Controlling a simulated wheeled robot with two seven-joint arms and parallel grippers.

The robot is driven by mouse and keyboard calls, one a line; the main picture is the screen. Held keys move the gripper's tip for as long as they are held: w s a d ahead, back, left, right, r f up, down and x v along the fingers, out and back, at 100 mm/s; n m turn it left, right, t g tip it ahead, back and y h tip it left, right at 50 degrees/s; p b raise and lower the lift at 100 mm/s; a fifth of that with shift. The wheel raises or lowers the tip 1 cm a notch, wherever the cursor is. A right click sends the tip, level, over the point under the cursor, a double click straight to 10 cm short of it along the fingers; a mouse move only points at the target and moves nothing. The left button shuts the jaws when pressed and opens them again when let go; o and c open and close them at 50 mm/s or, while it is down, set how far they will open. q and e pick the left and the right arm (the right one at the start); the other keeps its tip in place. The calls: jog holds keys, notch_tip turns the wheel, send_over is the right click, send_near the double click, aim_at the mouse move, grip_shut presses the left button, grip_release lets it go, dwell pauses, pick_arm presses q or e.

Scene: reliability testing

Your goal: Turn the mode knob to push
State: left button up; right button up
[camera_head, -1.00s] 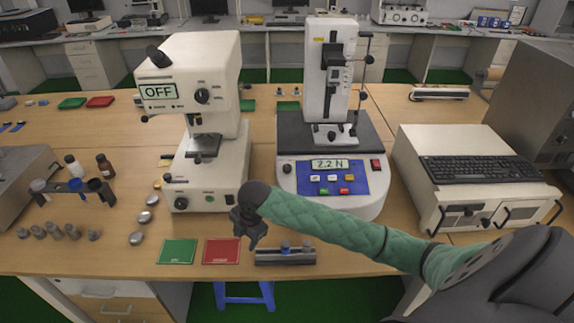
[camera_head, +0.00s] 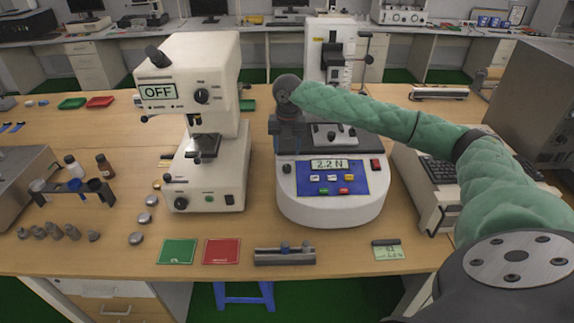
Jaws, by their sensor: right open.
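The white force tester (camera_head: 330,209) reads 2.2 N on its blue front panel (camera_head: 308,180). A small dark round knob (camera_head: 287,168) sits left of that panel. The white machine (camera_head: 215,60) to its left shows OFF and has a black dial (camera_head: 201,96) with small labels around it. I cannot read a push label on either, so I cannot tell which one is the mode knob. My right gripper (camera_head: 289,148) is open and points down over the tester's left side, just above the small knob. Its fingertips are hard to make out. My left gripper is not in view.
A green card (camera_head: 177,251), a red card (camera_head: 222,251), a grey holder (camera_head: 270,258) and a small display unit (camera_head: 387,251) lie along the front. A white unit with a keyboard (camera_head: 440,170) stands right, partly behind my arm. Bottles and weights are at left.

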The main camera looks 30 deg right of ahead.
aim_at(287, 167)
jog(key=shift+d, duration=0.15)
jog(key=shift+f, duration=0.2)
notch_tip(287, 167, down, 6)
jog(key=shift+r+p, duration=0.25)
jog(key=shift+p, duration=0.95)
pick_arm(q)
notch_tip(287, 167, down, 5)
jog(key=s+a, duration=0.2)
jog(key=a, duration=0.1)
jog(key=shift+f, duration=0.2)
pick_arm(e)
jog(key=shift+w+f, duration=0.1)
jog(key=shift+f, duration=0.75)
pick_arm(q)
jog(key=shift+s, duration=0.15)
pick_arm(e)
jog(key=c, duration=1)
